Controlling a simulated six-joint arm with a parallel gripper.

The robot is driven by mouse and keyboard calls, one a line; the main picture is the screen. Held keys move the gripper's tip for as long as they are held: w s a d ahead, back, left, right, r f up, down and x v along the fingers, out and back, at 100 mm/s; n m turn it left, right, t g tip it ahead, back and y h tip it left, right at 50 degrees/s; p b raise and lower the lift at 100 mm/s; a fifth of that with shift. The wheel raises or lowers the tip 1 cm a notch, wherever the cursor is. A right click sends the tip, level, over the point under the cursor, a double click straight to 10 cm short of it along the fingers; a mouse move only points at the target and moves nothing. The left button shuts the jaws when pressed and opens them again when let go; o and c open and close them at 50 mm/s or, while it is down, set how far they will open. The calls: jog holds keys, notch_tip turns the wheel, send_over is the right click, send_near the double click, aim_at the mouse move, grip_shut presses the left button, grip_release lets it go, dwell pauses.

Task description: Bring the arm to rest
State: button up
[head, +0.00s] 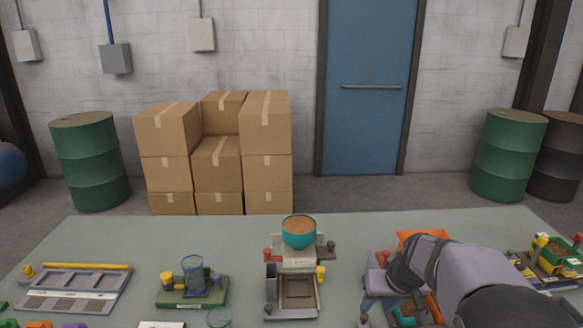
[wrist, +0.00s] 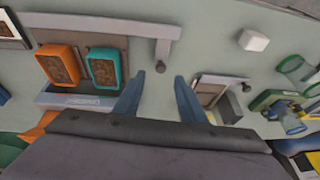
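My gripper (wrist: 159,80) is open, with its two blue fingers apart and nothing between them in the wrist view. In the head view my arm reaches in from the lower right, and the gripper is over the table (head: 235,240), right of the centre station. In the wrist view an orange box (wrist: 41,62) and a teal box (wrist: 90,70), both with brown contents, stand left of the fingers. The arm partly hides these boxes in the head view.
A station with a teal bowl (head: 299,240) of brown fill stands at centre. A blue-rimmed clear jar (head: 192,278) on a green base and a grey rack (head: 75,288) are to the left. A green tray (head: 560,268) is at the right. Table at back is clear.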

jog(key=s+f, duration=0.1)
jog(key=s, duration=0.1)
jog(key=s+f+m+g, duration=0.1)
jog(key=s+f, duration=0.1)
jog(key=s, duration=0.1)
jog(key=s+f+m+g, duration=0.1)
jog(key=s+f, duration=0.1)
jog(key=shift+s+a+f, duration=0.2)
jog(key=shift+s, duration=0.2)
jog(key=s+a+n+g, duration=0.1)
jog(key=s+a, duration=0.2)
jog(key=s, duration=0.4)
jog(key=s+a+f+n+g, duration=0.1)
jog(key=s+a, duration=0.3)
jog(key=s, duration=0.3)
jog(key=shift+h+p, duration=0.3)
jog(key=shift+h, duration=0.1)
jog(key=shift+f, duration=0.1)
notch_tip(320, 180, down, 9)
jog(key=b, duration=0.9)
jog(key=shift+r, duration=0.2)
